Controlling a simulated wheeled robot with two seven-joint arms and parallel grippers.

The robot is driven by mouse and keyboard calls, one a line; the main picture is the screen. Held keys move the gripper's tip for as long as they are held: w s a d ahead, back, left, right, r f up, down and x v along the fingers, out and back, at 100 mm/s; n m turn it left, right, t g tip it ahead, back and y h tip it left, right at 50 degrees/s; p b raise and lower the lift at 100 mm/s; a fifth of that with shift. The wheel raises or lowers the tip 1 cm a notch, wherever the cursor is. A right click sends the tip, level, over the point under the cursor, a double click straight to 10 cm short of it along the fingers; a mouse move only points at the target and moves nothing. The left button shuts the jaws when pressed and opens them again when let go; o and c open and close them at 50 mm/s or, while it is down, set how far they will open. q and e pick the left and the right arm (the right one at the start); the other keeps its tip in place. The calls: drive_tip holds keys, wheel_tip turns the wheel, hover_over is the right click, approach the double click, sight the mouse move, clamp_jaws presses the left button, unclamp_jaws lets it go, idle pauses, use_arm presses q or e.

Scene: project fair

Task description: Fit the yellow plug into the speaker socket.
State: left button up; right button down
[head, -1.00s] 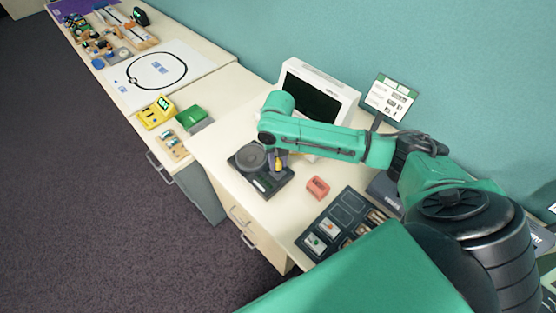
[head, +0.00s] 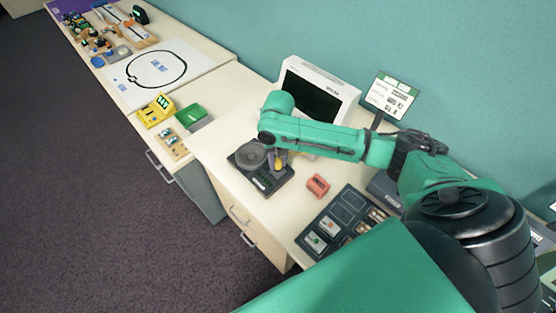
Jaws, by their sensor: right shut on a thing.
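The speaker unit, a dark base with a round grey speaker (head: 251,155), sits on the cream desk in front of the monitor. The yellow plug (head: 279,163) is small and shows at the right side of the speaker base, under my right arm's end. My right gripper (head: 278,155) points down there and is shut on the yellow plug; its fingers are mostly hidden by my own arm. The socket is hidden, and I cannot tell whether the plug is inside it or just above the base. My left gripper is not in view.
A dark tray (head: 313,244) with small parts is nearer. A white monitor (head: 318,93) and a sign (head: 389,96) stand behind. A yellow device (head: 157,110) and green box (head: 191,116) are on the left table.

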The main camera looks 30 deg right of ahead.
drive_tip(key=shift+f, duration=0.55)
idle(0.4)
drive_tip(key=c, duration=0.5)
unclamp_jaws()
drive_tip(key=shift+o, duration=0.2)
drive_tip(key=o, duration=0.4)
wheel_tip(320, 180, up, 3)
drive_tip(key=p, duration=0.2)
drive_tip(key=shift+p, duration=0.35)
drive_tip(key=shift+r, duration=2.5)
